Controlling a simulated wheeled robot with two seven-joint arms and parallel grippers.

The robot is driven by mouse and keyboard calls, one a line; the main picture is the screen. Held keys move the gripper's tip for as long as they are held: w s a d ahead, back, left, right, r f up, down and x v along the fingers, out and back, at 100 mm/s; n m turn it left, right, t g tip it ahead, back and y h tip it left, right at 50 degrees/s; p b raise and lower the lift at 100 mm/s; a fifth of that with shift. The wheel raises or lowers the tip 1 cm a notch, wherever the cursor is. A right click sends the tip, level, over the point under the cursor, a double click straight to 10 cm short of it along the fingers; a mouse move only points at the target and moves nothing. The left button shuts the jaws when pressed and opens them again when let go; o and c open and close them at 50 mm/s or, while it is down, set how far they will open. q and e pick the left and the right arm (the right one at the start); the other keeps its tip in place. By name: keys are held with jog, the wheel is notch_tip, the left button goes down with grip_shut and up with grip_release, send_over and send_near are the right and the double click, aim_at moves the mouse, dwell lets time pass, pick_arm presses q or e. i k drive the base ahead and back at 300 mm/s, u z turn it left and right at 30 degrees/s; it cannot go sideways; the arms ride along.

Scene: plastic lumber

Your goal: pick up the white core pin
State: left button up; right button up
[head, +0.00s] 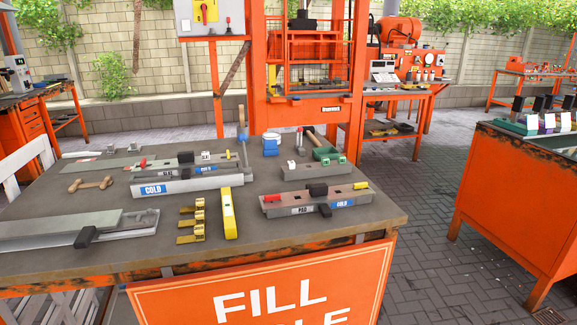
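I cannot pick out the white core pin for sure. A small white piece (292,167) shows at the left end of a short grey block (306,174) on the workbench, and it is too small to identify. A thin upright white piece with a red part (299,140) stands behind that block; I cannot tell what it is either. Neither of my grippers shows in the head view.
The workbench (130,253) carries a long grey bar labelled COLD (199,183), a yellow level (230,213), brass pieces (198,220), a labelled grey block (318,202), a blue-and-white mug (271,146) and a hammer (318,145). An orange press stands behind. Bare benchtop lies at the front right.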

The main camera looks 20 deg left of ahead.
aim_at(204, 154)
jog(key=u, duration=1.3)
